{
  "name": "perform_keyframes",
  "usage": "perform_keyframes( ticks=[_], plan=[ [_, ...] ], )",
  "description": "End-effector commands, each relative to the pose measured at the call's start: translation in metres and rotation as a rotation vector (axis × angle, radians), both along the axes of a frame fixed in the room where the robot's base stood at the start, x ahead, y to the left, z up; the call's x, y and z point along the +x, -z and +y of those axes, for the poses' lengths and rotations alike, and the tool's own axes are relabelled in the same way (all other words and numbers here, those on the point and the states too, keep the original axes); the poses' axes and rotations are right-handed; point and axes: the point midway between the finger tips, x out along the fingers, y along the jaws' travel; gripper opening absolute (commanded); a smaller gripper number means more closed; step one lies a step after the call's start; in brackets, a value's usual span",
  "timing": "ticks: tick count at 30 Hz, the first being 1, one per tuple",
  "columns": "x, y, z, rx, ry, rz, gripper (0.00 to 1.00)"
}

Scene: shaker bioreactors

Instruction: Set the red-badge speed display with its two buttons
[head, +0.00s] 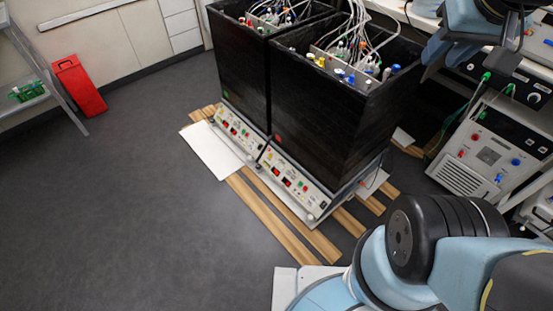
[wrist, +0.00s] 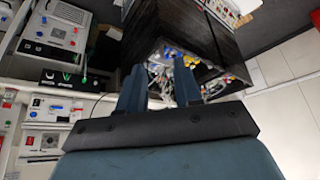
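Two black open-topped shaker boxes stand side by side. The nearer box (head: 335,115) carries a small red badge (head: 278,138). Its sloping pale control panel (head: 318,198) runs along the lower front, with small red-lit displays (head: 287,182) and small coloured buttons; digits and labels are too small to read. The farther box (head: 240,75) carries a green badge (head: 225,93) and has a similar panel (head: 236,129). My gripper (wrist: 159,88) shows in the wrist view with its two blue fingers apart and nothing between them. A black box (wrist: 190,30) lies beyond the fingers, and no panel is touched.
Tubes and coloured caps fill the box tops. The shakers stand on wooden slats (head: 268,215) with a white sheet (head: 212,150). White instruments (head: 490,150) stand at right. A red box (head: 78,86) is at far left. The grey floor left of the panels is clear.

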Motion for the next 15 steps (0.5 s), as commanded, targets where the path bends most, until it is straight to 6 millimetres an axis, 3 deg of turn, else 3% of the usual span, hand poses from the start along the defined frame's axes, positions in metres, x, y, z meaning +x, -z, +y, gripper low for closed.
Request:
perform_keyframes(
  ticks=[10,15],
  plan=[
    [0.0000,0.0000,0.0000,0.000,0.000,0.000,0.00],
    [0.0000,0.0000,0.0000,0.000,0.000,0.000,0.00]
  ],
)
